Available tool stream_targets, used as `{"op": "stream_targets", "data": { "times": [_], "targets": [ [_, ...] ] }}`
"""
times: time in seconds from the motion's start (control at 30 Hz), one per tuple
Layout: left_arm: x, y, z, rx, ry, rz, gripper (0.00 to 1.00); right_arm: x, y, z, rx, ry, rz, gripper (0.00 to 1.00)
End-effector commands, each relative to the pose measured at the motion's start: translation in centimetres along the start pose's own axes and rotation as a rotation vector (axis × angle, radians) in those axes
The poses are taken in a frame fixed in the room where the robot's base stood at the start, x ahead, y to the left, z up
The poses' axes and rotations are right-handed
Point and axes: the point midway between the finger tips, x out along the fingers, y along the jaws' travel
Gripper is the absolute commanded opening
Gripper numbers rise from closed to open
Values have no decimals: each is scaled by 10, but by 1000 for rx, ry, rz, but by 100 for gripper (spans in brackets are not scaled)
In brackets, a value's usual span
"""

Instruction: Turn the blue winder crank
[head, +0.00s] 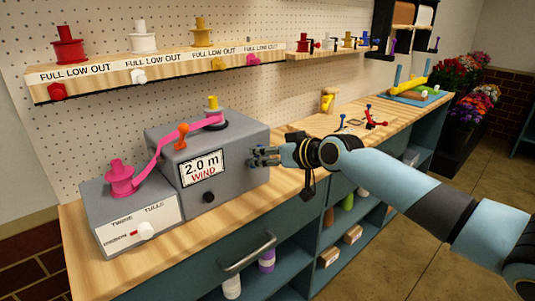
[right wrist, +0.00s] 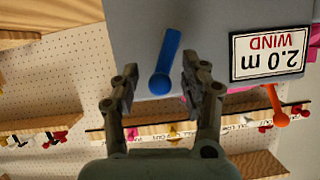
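The grey winder box (head: 232,178) stands on the wooden bench, with a "2.0 m WIND" sign (head: 202,168) on its front. The blue winder crank (right wrist: 166,60) shows in the right wrist view as a slanted lever with a round end against the grey box. My right gripper (head: 256,156) is at the right end of the box. In the right wrist view its fingers (right wrist: 160,80) are open, one on each side of the crank's round end, with gaps visible. My left gripper is not in view.
A pink strip runs from a pink spool (head: 121,180) over the box, near an orange lever (head: 181,135). A shelf of spools (head: 160,68) hangs above.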

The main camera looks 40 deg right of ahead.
Motion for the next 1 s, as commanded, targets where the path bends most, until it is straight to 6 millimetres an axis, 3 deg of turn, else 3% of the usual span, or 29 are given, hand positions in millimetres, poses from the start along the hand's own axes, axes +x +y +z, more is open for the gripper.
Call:
{"op": "stream_targets", "data": {
  "times": [0.27, 0.7, 1.0],
  "targets": [
    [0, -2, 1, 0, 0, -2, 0, -6, 1, 0, -2, 0, 1, 45],
    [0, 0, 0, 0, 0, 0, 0, -97, 0, 1, -10, -4, 0, 45],
    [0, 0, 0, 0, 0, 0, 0, -119, 0, 0, -3, 0, 0, 45]
  ]
}}
